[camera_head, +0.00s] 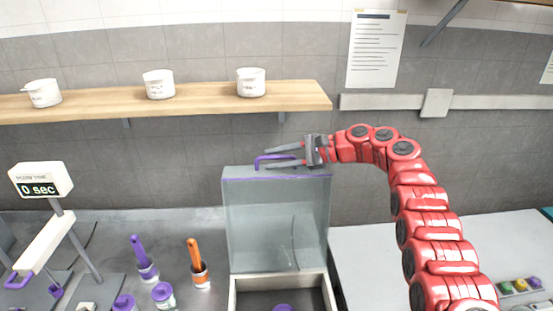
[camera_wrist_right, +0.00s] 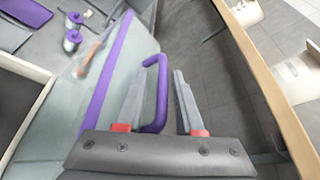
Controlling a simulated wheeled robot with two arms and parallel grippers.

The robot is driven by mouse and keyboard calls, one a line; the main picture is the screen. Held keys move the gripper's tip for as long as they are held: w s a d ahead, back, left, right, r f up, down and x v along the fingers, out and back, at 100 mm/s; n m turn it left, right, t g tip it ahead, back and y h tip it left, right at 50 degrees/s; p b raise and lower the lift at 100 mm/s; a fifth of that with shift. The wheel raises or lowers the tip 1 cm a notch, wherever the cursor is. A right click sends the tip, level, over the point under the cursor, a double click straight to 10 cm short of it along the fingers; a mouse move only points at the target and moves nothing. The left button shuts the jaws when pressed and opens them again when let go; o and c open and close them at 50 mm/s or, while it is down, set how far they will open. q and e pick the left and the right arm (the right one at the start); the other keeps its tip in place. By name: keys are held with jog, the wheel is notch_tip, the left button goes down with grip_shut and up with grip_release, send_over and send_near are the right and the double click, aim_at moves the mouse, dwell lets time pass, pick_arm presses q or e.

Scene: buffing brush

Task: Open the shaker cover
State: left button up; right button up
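The shaker cover (camera_head: 262,215) is a clear grey panel with a purple top edge. It stands upright at the back of the shaker box (camera_head: 233,296), whose top is uncovered. A purple handle (camera_head: 275,157) sits on the cover's top edge. My right gripper (camera_head: 270,159) is at this handle, coming from the right. In the right wrist view the handle (camera_wrist_right: 161,95) lies between the two open fingers, close to the left one, with a gap to the right one. My left gripper is not in view.
A wooden shelf (camera_head: 200,99) with white cups (camera_head: 251,83) runs along the wall behind the cover. Purple and orange-handled brushes (camera_head: 196,262) stand left of the box, near a timer display (camera_head: 40,181). The white counter (camera_head: 370,260) right of the box is mostly clear.

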jog(key=v, duration=0.5)
jog(key=p+v, duration=0.1)
jog(key=v, duration=0.3)
jog(key=p+v, duration=0.1)
jog(key=v, duration=0.4)
jog(key=shift+d+r, duration=0.2)
jog(key=shift+r, duration=0.15)
jog(key=p+v, duration=0.2)
jog(key=p, duration=0.2)
jog(key=shift+s+d, duration=0.15)
jog(key=shift+d, duration=0.25)
